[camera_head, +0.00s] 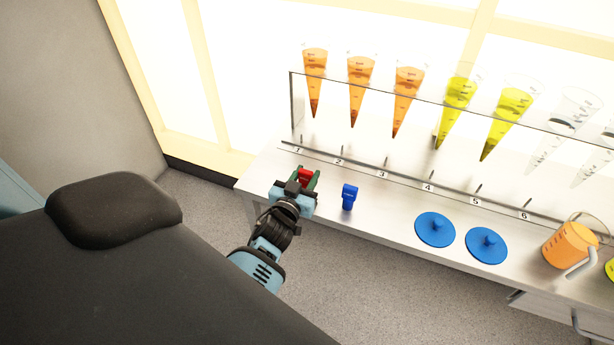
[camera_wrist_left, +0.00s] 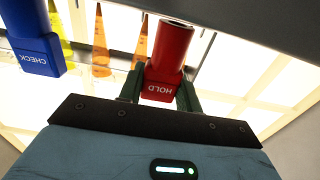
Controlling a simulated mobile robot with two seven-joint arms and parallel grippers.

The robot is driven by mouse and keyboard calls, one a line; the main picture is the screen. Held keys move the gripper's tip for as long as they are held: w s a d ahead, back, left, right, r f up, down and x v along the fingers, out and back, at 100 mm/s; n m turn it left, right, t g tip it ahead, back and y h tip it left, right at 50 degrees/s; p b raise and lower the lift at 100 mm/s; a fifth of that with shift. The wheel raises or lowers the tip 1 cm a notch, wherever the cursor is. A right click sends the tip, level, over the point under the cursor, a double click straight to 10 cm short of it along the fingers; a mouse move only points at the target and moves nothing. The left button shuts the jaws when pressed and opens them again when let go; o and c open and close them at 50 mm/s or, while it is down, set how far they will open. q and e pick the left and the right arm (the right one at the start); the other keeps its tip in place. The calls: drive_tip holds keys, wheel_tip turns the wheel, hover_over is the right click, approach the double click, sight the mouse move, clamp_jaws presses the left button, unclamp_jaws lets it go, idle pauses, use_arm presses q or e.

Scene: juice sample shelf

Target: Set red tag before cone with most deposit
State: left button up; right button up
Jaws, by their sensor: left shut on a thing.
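The red tag (camera_wrist_left: 170,60), lettered HOLD, is between the green fingers of my left gripper (camera_wrist_left: 160,90), which is shut on it. In the head view, the red tag (camera_head: 306,178) and my left gripper (camera_head: 305,180) are over the front of the shelf, near position 1. Three cones with orange juice (camera_head: 314,85) (camera_head: 358,90) (camera_head: 405,100) hang in the rack at the left, with darker matter inside. Two cones hold yellow juice (camera_head: 456,105) (camera_head: 507,120). Clear cones (camera_head: 562,130) hang farther right. Deposit heights are too small to compare surely. My right gripper is out of view.
A blue tag (camera_head: 349,196), lettered CHECK in the wrist view (camera_wrist_left: 38,55), stands right of my gripper. Two blue lids (camera_head: 435,229) (camera_head: 487,245) and an orange jug (camera_head: 570,246) stand farther right. A clear panel and numbered dividers run along the shelf (camera_head: 385,205).

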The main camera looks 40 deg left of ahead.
use_arm(q)
drive_tip(key=shift+f, duration=0.45)
drive_tip(key=o, duration=1)
drive_tip(key=shift+r, duration=0.15)
